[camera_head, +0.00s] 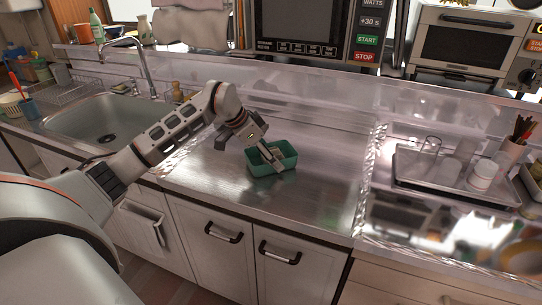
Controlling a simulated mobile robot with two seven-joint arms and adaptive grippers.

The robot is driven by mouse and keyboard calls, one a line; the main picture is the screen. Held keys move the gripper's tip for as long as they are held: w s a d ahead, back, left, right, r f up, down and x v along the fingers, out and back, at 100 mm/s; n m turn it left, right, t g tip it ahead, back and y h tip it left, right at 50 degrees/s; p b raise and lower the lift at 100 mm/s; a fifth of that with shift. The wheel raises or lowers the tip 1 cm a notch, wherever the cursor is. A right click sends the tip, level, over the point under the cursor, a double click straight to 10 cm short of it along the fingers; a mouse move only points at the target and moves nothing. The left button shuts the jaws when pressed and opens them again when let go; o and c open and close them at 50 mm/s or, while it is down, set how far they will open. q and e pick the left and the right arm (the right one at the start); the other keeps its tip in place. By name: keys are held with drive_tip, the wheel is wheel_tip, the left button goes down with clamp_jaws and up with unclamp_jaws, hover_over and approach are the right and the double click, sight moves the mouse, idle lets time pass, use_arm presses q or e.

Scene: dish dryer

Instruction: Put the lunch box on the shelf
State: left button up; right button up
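A green, open-topped lunch box (287,163) sits on the steel counter in the middle of the view. The view is too small to show whether the fingers hold the wall or stand apart. A translucent raised shelf (330,108) runs along the back of the counter. My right gripper is not in view.
A sink (105,118) with a tall faucet (146,72) lies to the left. A microwave (318,30) and a toaster oven (470,42) stand at the back. A tray (410,178) with cups and glasses is on the right. The counter around the box is clear.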

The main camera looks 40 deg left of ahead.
use_arm(q)
drive_tip(key=o, duration=1)
drive_tip(key=shift+o, duration=0.7)
